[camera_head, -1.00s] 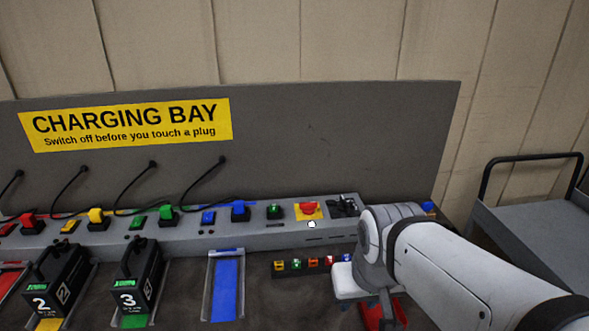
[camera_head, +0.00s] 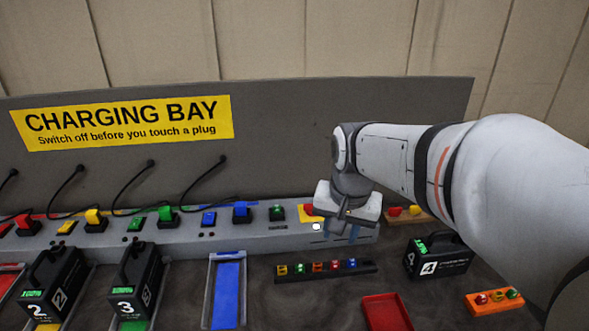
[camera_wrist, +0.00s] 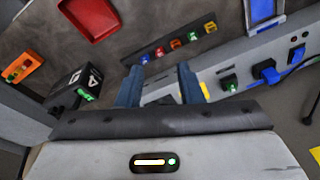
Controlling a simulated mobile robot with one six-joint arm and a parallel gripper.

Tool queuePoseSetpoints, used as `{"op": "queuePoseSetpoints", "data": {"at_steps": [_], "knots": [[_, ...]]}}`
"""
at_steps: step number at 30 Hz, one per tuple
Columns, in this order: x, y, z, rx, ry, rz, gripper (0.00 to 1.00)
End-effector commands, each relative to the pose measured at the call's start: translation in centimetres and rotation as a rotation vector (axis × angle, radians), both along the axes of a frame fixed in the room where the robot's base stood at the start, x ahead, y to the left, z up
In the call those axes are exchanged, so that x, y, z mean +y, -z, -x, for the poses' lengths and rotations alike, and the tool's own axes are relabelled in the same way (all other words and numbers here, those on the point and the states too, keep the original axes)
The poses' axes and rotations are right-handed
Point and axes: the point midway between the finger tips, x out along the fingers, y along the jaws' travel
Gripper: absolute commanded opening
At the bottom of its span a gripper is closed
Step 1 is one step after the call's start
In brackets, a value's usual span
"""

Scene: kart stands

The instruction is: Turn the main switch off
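A red control on a yellow plate (camera_head: 306,213) sits near the right end of the grey charging console (camera_head: 262,243). My gripper hides part of it in the head view. No label shows which control is the main switch. The black lever-like fitting at the console's right end is hidden behind my gripper. My gripper (camera_head: 338,233) hangs over that end, fingers pointing down. In the wrist view my gripper (camera_wrist: 158,85) has its two blue fingers apart with nothing visible between them. I cannot tell whether the fingers touch the console.
A green switch (camera_head: 276,212) and blue plug (camera_head: 241,212) stand left of the plate. A black strip of coloured pieces (camera_head: 288,280) lies in front. Battery 4 (camera_head: 438,262), a red tray (camera_head: 386,312) and an orange block (camera_head: 490,306) lie to the right.

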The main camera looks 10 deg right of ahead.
Motion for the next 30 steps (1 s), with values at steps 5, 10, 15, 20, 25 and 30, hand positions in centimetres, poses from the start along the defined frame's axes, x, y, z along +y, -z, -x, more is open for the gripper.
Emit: {"op": "queuePoseSetpoints", "data": {"at_steps": [5,10,15,20,25,30], "knots": [[0.0,-0.8,-8.6,0.056,0.302,-0.050,0.34],[0.1,0.5,-16.1,0.102,0.595,-0.084,0.34],[0.2,3.2,-22.5,0.140,0.869,-0.103,0.34],[0.3,5.6,-26.4,0.161,1.056,-0.110,0.34],[0.3,7.1,-28.1,0.170,1.153,-0.112,0.34],[0.3,8.8,-28.3,0.173,1.171,-0.111,0.34]]}}
